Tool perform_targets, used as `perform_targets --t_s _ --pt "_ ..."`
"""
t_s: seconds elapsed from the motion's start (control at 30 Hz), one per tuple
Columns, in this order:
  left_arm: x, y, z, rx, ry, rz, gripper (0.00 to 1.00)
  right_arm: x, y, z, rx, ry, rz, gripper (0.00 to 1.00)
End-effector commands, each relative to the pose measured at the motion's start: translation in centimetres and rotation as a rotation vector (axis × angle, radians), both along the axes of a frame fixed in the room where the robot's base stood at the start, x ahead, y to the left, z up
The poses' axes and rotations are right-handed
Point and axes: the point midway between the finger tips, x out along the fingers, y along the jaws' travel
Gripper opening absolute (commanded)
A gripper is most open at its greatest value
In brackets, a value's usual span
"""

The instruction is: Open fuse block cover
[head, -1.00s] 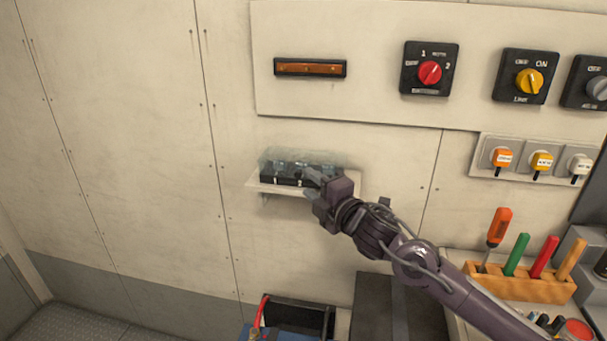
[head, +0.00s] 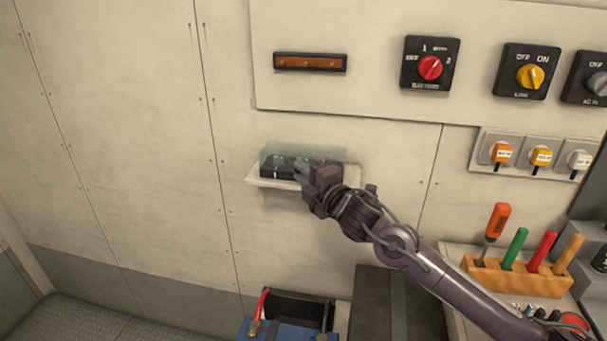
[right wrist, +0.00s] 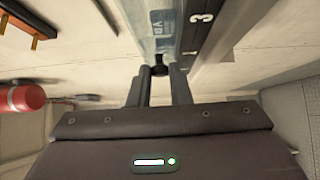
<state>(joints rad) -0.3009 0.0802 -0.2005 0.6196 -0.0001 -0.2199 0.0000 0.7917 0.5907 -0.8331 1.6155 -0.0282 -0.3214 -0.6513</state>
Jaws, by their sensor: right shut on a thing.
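The black fuse block (head: 276,172) sits on a small white shelf on the wall. Its clear cover (head: 280,152) is over it; how far the cover stands open is hard to tell. My right gripper (head: 301,174) is at the block's front right side and hides part of it. In the right wrist view, the fingers (right wrist: 160,72) are shut on a small dark piece at the end of the clear cover (right wrist: 163,30). The numbered black block (right wrist: 197,38) lies beside it. My left gripper is not in view.
The white shelf (head: 261,182) juts from the wall under the block. Above are a wooden-faced bar (head: 310,63) and a red battery switch (head: 430,68). A tool rack (head: 520,279) stands at lower right, and a blue battery (head: 270,329) is below. The wall left of the shelf is clear.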

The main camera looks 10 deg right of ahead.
Motion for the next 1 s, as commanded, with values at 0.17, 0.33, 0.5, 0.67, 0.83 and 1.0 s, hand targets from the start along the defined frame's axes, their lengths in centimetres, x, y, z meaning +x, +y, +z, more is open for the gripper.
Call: perform_targets --t_s 0.17,0.33,0.5,0.67,0.83,1.0 --pt "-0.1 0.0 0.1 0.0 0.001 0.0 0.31 0.0 0.0 0.0 0.0 0.003 0.0 0.0" --pt "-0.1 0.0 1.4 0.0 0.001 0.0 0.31 -0.1 0.0 0.8 0.009 0.03 0.0 0.0" --pt "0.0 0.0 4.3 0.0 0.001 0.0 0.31 -0.1 0.1 2.2 0.034 0.109 0.0 0.0" --pt "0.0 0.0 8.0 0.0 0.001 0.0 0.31 -0.1 0.0 3.9 0.069 0.217 -0.001 0.0" --pt "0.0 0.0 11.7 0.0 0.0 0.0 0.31 0.1 0.0 5.4 0.109 0.338 -0.001 0.0" --pt "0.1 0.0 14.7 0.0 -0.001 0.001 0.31 0.4 -0.1 6.4 0.144 0.444 -0.001 0.0"
